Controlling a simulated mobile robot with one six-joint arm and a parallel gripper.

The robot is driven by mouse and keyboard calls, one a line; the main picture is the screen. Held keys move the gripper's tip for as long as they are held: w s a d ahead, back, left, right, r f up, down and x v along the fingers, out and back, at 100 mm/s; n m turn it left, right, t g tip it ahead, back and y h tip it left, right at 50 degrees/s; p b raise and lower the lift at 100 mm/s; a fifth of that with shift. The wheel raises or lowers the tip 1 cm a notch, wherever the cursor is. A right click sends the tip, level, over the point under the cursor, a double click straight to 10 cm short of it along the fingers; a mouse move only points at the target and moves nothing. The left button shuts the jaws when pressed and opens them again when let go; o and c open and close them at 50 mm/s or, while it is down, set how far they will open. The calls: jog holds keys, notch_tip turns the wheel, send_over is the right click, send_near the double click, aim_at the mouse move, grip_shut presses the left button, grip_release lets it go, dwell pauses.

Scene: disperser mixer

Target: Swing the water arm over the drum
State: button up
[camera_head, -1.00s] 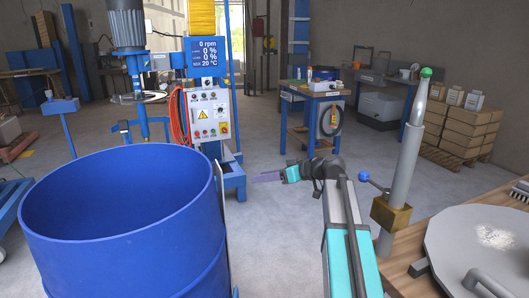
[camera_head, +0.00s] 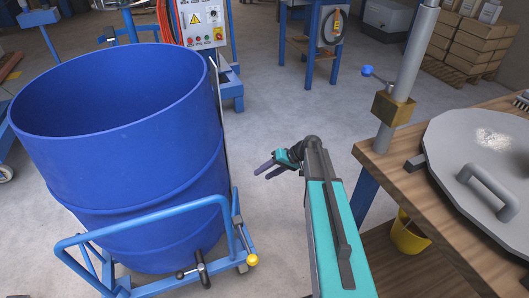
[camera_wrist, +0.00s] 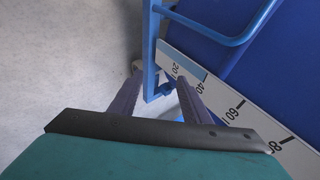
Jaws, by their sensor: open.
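The blue drum (camera_head: 115,130) stands open-topped at the left, on a blue wheeled frame. A grey upright pipe (camera_head: 413,50) rises from a brass block (camera_head: 392,108) at the wooden table's corner; it appears to be the water arm, its upper part cut off by the picture's top. A short lever with a blue ball (camera_head: 367,70) sticks out left of the pipe. My gripper (camera_head: 262,172) is open and empty between drum and table, pointing at the drum, apart from the pipe. In the wrist view, the blue drum wall (camera_wrist: 285,55) is ahead, beyond my open fingers (camera_wrist: 160,85).
The drum's frame (camera_head: 150,213) has a rail and a yellow knob (camera_head: 252,260). A numbered scale strip (camera_wrist: 240,105) shows near the drum in the wrist view. A grey round lid (camera_head: 480,165) lies on the wooden table (camera_head: 440,215).

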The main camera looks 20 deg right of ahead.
jog(key=s+f+m+g+h, duration=0.1)
jog(key=s+f+m+g, duration=0.15)
jog(key=s+f, duration=0.75)
jog(key=s+a+f+n+g+h, duration=0.1)
jog(key=s+a+f+g+h, duration=0.1)
jog(key=s, duration=0.9)
jog(key=s+a+f+n+g+h, duration=0.1)
jog(key=s+a+f+g+h, duration=0.1)
jog(key=s+a+f, duration=0.2)
jog(key=s+a+f+n+g+h, duration=0.1)
jog(key=s+f, duration=0.7)
jog(key=s, duration=0.9)
jog(key=a+g+h+p, duration=0.1)
jog(key=a+h, duration=0.1)
jog(key=shift+s+a+f, duration=0.25)
jog(key=shift+s+a, duration=0.1)
jog(key=shift+s, duration=0.05)
jog(key=shift+n, duration=0.25)
